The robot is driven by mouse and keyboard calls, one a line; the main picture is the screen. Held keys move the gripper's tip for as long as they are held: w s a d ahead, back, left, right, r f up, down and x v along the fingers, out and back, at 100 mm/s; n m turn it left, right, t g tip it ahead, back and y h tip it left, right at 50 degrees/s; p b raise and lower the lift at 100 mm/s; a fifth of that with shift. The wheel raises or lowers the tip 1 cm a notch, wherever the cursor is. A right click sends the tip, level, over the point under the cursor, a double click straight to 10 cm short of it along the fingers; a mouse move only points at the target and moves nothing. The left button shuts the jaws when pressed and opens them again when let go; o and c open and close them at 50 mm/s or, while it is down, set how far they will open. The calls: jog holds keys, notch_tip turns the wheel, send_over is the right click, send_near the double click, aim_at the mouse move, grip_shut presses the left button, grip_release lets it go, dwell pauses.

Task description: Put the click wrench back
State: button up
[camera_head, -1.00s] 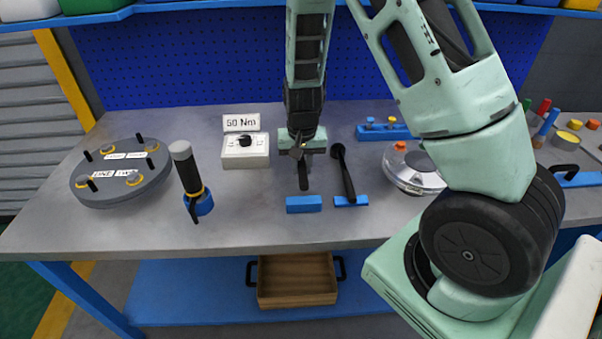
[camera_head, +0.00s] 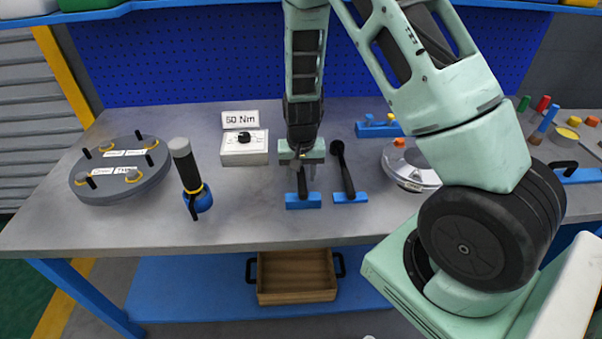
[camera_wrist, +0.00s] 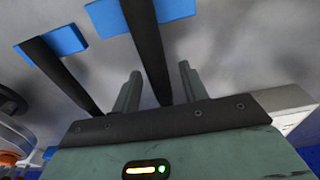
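The click wrench, with a black handle (camera_head: 303,184), lies with its handle end on the left blue rest (camera_head: 303,202) at the front of the bench. In the wrist view its dark shaft (camera_wrist: 147,40) runs between my fingers over the blue rest (camera_wrist: 178,9). My gripper (camera_head: 302,178) is around the handle from above; its two fingers (camera_wrist: 158,85) stand apart, with a visible gap on each side of the shaft. The wrench's head is hidden behind my gripper.
A second black wrench (camera_head: 342,168) leans on the right blue rest (camera_head: 350,197), close beside. A 50 Nm dial box (camera_head: 244,150) and a black-handled tool in a blue holder (camera_head: 190,175) stand left. A grey flanged disc (camera_head: 120,180) lies far left, a round silver part (camera_head: 405,165) right.

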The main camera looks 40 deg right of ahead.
notch_tip(320, 180, up, 12)
jog(key=s+a+r+n+y, duration=0.1)
jog(key=s+a+r+n, duration=0.5)
jog(key=a, duration=0.5)
jog(key=s+a+r+n+y, duration=0.1)
jog(key=s+a+n, duration=0.2)
jog(key=s+a, duration=0.65)
jog(key=s+a+r+n, duration=0.1)
jog(key=s+a+n, duration=0.3)
jog(key=s, duration=0.4)
jog(key=shift+s+r+n+g+h, duration=0.35)
jog(key=shift+s+n+g+h, duration=0.05)
jog(key=shift+n, duration=0.4)
